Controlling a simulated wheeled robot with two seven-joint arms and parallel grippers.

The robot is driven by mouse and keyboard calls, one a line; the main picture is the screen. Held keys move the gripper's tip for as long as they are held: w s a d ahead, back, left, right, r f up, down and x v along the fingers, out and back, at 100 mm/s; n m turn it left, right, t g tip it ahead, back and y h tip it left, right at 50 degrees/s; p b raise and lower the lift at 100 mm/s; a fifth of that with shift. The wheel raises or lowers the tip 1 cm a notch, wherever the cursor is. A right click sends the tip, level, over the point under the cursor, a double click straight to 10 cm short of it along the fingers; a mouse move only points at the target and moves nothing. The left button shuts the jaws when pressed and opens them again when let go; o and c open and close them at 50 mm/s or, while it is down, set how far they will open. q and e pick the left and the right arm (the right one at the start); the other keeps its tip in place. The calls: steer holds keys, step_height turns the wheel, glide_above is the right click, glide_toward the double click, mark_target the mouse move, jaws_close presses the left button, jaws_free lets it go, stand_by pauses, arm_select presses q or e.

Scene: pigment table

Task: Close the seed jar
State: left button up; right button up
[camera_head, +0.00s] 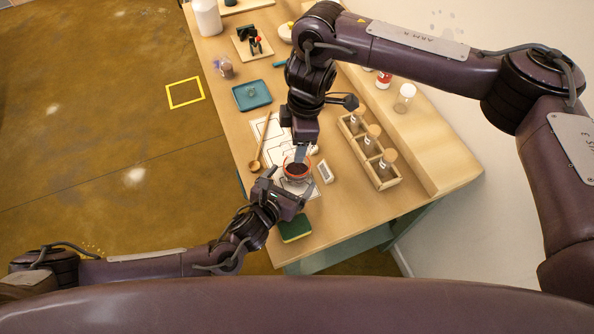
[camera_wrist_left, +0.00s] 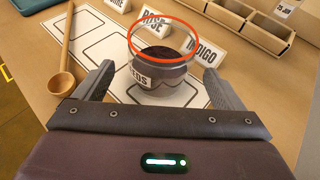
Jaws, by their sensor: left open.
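The seed jar (camera_head: 297,170) is a small glass jar with an orange ring around its top and dark contents. It stands upright on a white sheet with printed outlines, and in the left wrist view the jar (camera_wrist_left: 160,75) shows part of a label ending in "EDS". I cannot make out a separate lid. My left gripper (camera_head: 284,189) is open at the near side of the jar. In the left wrist view its fingers stand apart to the left and right of the jar. My right gripper (camera_head: 302,150) points down just behind the jar; its fingertips are too unclear to read.
A wooden spoon (camera_head: 257,160) lies left of the sheet. A wooden rack (camera_head: 352,141) with several corked vials stands to the right. A green sponge (camera_head: 295,229) lies near the front edge. A blue tray (camera_head: 252,96) is farther back. Name cards "ROSE" (camera_wrist_left: 152,22) and "INDIGO" (camera_wrist_left: 203,50) stand behind the jar.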

mark_target(298, 172)
arm_select(q)
steer(key=shift+x, duration=2.2)
steer(key=c, duration=1.5)
steer(key=shift+o, duration=0.2)
arm_select(e)
steer(key=shift+f, duration=2.4)
steer(key=shift+f, duration=0.15)
steer(key=shift+f, duration=0.75)
arm_select(q)
steer(key=shift+s, duration=0.1)
arm_select(e)
steer(key=shift+f, duration=0.75)
